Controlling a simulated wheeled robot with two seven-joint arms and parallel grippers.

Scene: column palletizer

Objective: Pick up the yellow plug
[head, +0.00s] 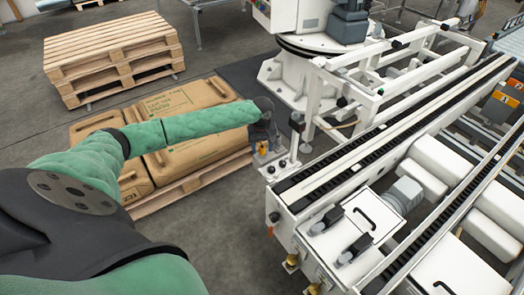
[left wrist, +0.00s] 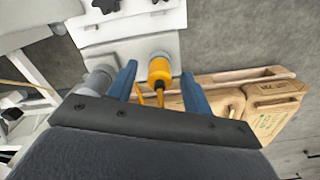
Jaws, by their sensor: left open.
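The yellow plug (left wrist: 159,70) shows in the left wrist view, seated against a pale plate (left wrist: 140,52), with a thin yellow cable hanging below it. My left gripper (left wrist: 158,82) is open, its two blue fingers on either side of the plug in the picture. I cannot tell whether either finger touches it. A grey round connector (left wrist: 98,78) sits on the same plate, left of the left finger. In the head view my left gripper (head: 266,142) is at the corner of the white machine frame, and the plug is too small to make out surely. My right gripper is not in view.
A white conveyor (head: 390,130) fills the right side. Brown sacks (head: 190,98) lie on a pallet beneath my left arm. Empty stacked pallets (head: 112,52) stand at the upper left. A white robot base (head: 305,60) stands behind the gripper. Grey floor is open at the lower middle.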

